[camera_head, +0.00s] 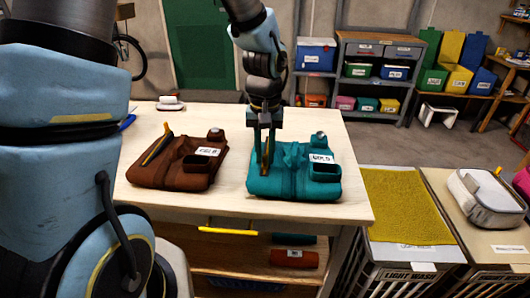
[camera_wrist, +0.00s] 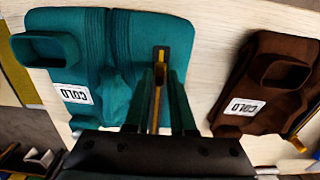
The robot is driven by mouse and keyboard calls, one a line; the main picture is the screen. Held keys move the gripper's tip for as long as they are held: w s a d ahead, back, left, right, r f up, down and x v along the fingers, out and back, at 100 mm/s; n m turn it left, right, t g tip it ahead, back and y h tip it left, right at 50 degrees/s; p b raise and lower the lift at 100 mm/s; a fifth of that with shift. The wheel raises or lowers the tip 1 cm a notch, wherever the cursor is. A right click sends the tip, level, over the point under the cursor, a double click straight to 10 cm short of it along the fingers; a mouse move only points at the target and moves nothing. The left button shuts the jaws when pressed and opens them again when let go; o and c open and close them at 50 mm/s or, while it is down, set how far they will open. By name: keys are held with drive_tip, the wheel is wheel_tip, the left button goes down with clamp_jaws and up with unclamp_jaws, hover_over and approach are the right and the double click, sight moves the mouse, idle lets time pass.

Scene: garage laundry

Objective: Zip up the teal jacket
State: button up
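The teal jacket (camera_head: 295,184) lies folded on the table, with a white COLD label, a box-like pocket and an orange-yellow zip strip (camera_head: 266,155) on its left part. In the wrist view the teal jacket (camera_wrist: 98,60) fills the upper left, and the zip strip (camera_wrist: 161,54) runs up its right part. My gripper (camera_head: 265,147) points down over this strip. In the wrist view my gripper (camera_wrist: 160,78) has its fingers apart, one on each side of a small tab on the strip. Whether they touch the tab is hard to see.
A brown jacket (camera_head: 178,163) with its own label and yellow strip lies to the left on the table (camera_head: 225,207). A white item (camera_head: 170,103) stands at the back. Hampers stand to the right, one with a yellow towel (camera_head: 402,207). Shelves with bins stand behind.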

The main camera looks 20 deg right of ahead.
clamp_jaws()
idle(1.0)
